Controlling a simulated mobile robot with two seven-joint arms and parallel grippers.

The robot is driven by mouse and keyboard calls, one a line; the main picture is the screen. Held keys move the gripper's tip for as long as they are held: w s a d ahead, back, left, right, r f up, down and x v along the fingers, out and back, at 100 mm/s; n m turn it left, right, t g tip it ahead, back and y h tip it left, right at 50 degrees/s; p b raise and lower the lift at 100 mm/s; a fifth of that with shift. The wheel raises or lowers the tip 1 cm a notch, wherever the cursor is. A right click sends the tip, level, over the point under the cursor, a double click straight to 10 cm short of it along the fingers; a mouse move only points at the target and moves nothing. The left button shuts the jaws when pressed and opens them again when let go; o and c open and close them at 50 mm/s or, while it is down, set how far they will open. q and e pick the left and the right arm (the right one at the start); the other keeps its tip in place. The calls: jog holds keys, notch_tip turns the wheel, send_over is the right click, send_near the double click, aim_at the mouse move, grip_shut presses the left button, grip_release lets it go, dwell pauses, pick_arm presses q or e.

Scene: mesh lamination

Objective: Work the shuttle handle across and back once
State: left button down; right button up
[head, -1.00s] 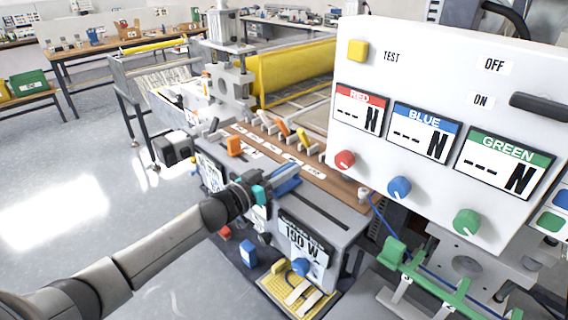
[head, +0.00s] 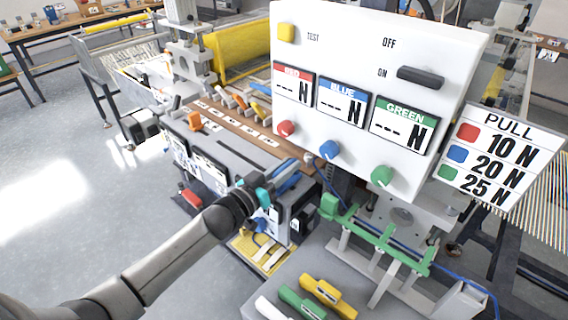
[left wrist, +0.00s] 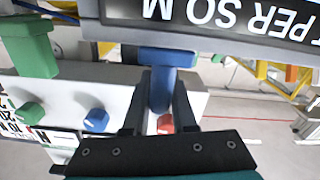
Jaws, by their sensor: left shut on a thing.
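The blue shuttle handle (head: 287,182) stands near the right-hand end of the slotted grey bench unit. My left gripper (head: 266,193) reaches it from the front left. In the left wrist view the blue T-shaped handle (left wrist: 165,60) has its stem between the two dark fingers (left wrist: 160,105), which are shut on it. The crossbar shows beyond the fingertips. The handle's foot is hidden by the gripper in the head view. My right gripper is not in view.
The white panel (head: 360,30) with red, blue and green knobs stands close to the right of the handle. An orange handle (head: 194,121) sits farther along the unit. Green and yellow bars (head: 327,293) lie on the front surface. Open floor lies left.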

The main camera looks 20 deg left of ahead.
pick_arm(q)
jog(key=shift+s+d, duration=0.1)
jog(key=shift+d, duration=0.2)
jog(key=c, duration=0.9)
grip_release()
jog(key=shift+d, duration=0.1)
jog(key=shift+o, duration=0.7)
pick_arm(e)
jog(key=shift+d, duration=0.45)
pick_arm(q)
jog(key=v, duration=1.5)
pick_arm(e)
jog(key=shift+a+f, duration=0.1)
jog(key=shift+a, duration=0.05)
pick_arm(q)
jog(key=shift+a+f, duration=0.1)
jog(key=shift+a, duration=0.15)
